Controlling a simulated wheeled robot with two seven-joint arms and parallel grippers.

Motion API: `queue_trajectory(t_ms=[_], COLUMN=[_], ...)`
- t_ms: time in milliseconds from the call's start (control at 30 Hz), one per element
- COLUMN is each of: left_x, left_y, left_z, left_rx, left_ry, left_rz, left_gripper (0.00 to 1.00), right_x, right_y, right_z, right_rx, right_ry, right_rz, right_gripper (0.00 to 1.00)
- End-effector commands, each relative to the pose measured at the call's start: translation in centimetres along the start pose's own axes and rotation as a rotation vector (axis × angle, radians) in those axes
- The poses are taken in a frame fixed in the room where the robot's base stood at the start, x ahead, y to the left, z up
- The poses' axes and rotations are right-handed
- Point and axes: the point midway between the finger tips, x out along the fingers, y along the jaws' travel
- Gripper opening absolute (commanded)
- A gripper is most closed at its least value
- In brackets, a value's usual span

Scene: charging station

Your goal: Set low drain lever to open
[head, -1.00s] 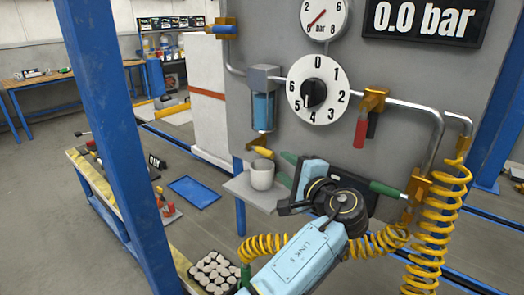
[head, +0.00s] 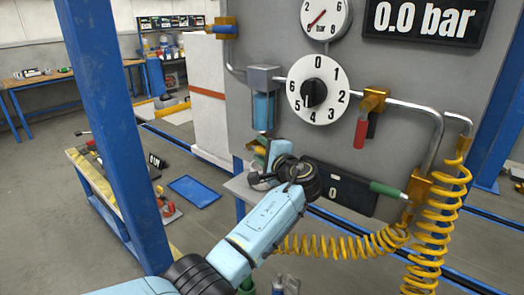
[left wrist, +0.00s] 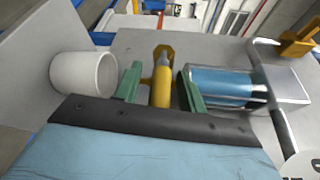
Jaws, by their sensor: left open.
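The low drain lever (left wrist: 161,86) is a yellow handle on a brass fitting below the blue filter bowl (head: 263,110). In the left wrist view it lies between my left gripper's two green fingers (left wrist: 159,88), with gaps visible on both sides. My left gripper (head: 262,160) is open and has nothing clamped in it. In the head view it is under the filter bowl, and its body covers much of the lever. My right gripper is not in view.
A white cup (left wrist: 84,73) stands close beside the left fingers; my arm hides it in the head view. A red-handled valve (head: 361,132), a dial (head: 325,70) and yellow coiled hose (head: 435,230) are to the right. A grey panel (head: 410,75) stands behind.

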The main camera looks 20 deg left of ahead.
Motion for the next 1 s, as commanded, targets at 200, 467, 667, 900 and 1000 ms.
queue_trajectory(t_ms=[200,467,667,900,1000], left_x=[0.0,0.0,-0.1,-0.1,-0.1], left_y=[0.0,0.0,-0.1,-0.8,-1.2], left_z=[0.0,0.0,0.0,0.1,0.2], left_rx=[0.000,0.000,-0.003,-0.033,-0.057], left_ry=[0.000,0.000,0.001,0.017,0.029], left_rz=[0.000,0.000,0.006,0.078,0.136], left_gripper=[0.20,0.00,0.00,0.00,0.00], right_x=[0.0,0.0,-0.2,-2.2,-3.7], right_y=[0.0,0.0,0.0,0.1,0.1], right_z=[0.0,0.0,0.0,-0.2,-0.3], right_rx=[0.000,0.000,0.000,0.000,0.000], right_ry=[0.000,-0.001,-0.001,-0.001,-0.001], right_rz=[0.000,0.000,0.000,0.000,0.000], right_gripper=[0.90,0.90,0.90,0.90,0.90])
